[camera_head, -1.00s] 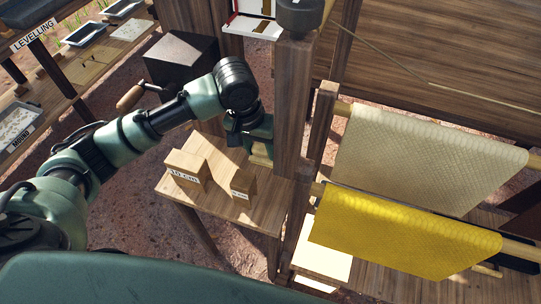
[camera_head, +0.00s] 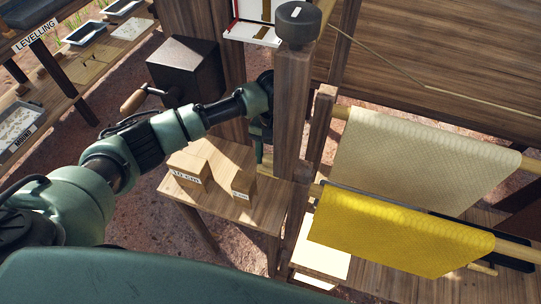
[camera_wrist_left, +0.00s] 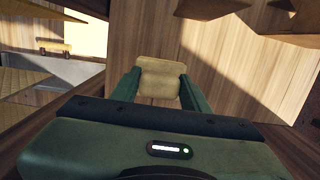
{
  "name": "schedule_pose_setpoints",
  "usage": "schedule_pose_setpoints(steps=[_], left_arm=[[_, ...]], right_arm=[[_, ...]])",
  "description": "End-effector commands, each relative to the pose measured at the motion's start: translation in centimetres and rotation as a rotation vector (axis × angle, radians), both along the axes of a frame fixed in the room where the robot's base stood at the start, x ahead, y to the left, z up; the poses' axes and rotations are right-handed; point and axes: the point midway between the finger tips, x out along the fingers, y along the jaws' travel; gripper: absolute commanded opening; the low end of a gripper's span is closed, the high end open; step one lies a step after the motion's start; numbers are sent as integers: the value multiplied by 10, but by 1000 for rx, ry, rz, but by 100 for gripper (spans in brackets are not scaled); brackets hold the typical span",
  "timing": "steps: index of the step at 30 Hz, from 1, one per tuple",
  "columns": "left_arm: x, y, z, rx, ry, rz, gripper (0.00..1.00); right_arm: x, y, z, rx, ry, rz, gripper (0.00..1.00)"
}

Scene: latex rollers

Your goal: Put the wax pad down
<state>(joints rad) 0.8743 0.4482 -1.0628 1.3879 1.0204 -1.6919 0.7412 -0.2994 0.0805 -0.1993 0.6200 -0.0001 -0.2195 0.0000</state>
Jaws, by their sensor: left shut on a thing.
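In the left wrist view the wax pad (camera_wrist_left: 161,80) is a pale tan block with rounded corners. It sits between the two green fingers of my left gripper (camera_wrist_left: 160,88), which is shut on it. Wooden boards show beyond the pad; I cannot tell whether it touches them. In the head view my left arm reaches in from the left, and its gripper end (camera_head: 262,145) is partly behind the wooden post (camera_head: 292,115), above the far side of the small wooden table (camera_head: 235,215). The pad is hidden there. My right gripper is not in view.
Two cardboard-coloured boxes, a larger one (camera_head: 188,168) and a smaller one (camera_head: 243,184), stand on the small table. Yellow (camera_head: 400,242) and cream (camera_head: 425,158) latex sheets hang on rails at right. A dark box with a crank (camera_head: 185,70) stands behind my arm.

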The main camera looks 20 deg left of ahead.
Motion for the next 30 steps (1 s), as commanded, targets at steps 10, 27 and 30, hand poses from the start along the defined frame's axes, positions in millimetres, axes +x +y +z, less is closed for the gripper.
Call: schedule_pose_setpoints(steps=[10, 27, 30], left_arm=[[1, 0, -2, -2, -5, 0, 13], [3, -1, 7, -3, -7, -1, 67], [5, -1, 23, -4, -10, -1, 67]], right_arm=[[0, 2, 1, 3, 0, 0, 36], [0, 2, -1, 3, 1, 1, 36], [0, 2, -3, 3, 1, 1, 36]])
